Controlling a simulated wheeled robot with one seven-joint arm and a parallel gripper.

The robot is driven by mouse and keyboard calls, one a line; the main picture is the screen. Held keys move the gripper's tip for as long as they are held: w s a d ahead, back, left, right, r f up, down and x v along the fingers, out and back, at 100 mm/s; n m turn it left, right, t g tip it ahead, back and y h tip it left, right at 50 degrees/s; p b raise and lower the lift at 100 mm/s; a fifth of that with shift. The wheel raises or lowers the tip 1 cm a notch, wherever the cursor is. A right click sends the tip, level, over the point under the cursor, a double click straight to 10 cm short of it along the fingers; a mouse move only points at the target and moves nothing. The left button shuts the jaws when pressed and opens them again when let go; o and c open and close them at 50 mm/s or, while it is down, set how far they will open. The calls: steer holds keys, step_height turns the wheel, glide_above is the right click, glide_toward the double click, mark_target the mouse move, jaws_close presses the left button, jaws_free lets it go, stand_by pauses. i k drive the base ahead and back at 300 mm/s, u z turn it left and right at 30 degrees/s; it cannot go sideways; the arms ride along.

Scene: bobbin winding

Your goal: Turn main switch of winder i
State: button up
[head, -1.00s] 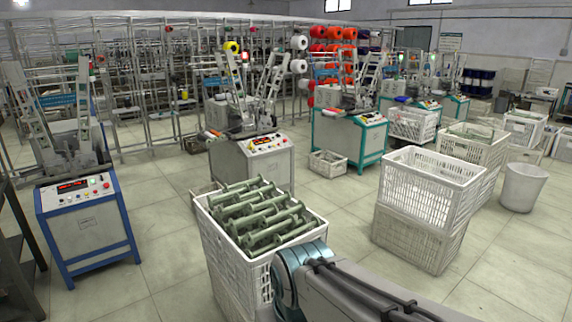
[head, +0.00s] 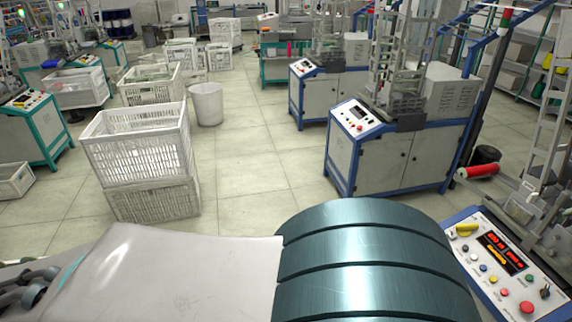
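Several winders stand in the head view, and I cannot tell which is winder i. The nearest winder's control panel (head: 505,262) is at the lower right, with a lit red display (head: 502,252), a yellow handle-like part (head: 464,230), a red button (head: 526,307) and a black rotary knob (head: 545,291). A blue-framed winder (head: 385,155) with its own small panel (head: 357,117) stands beyond it. Another blue-framed winder (head: 325,95) is farther back. My arm crosses the bottom of the view. My gripper is not in view.
Stacked white crates (head: 140,155) stand at left, with a white bin (head: 206,104) behind them. A green-framed winder (head: 30,130) is at far left. A red bobbin (head: 478,171) sits by the nearest winder. The middle floor is clear.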

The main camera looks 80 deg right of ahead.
mark_target(462, 230)
steer(key=z, duration=4.6)
steer(key=i, duration=1.65)
